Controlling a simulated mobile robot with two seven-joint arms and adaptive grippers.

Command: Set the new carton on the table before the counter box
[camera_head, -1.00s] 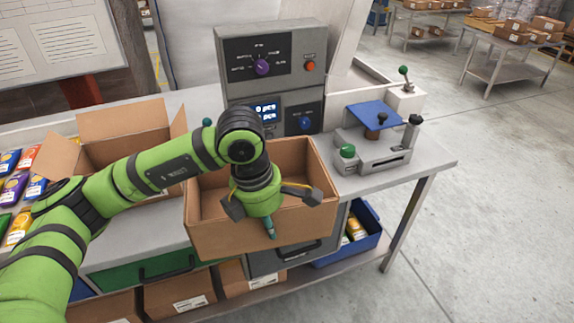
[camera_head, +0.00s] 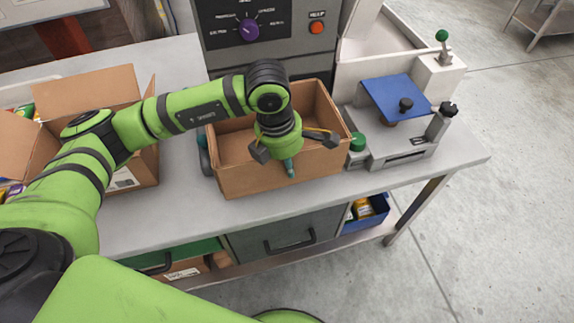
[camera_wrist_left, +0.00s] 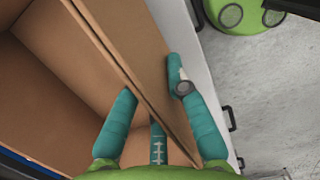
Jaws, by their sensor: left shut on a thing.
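The new carton (camera_head: 285,178), open-topped, empty and brown, is upright in front of the grey counter box (camera_head: 275,55), over the table (camera_head: 180,200). I cannot tell whether its bottom touches the tabletop. My left gripper (camera_head: 289,165) is shut on the carton's near wall. In the left wrist view, the teal fingers (camera_wrist_left: 150,80) straddle the carton's wall (camera_wrist_left: 122,62). The carton hides the lower front of the counter box, including its display. My right gripper is not in view.
Another open carton (camera_head: 145,165) stands to the left with its flaps up. A grey device with a blue plate (camera_head: 395,95) stands close on the right. Drawers and a blue bin (camera_head: 370,222) are below the table. A bare strip of tabletop runs along the front edge.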

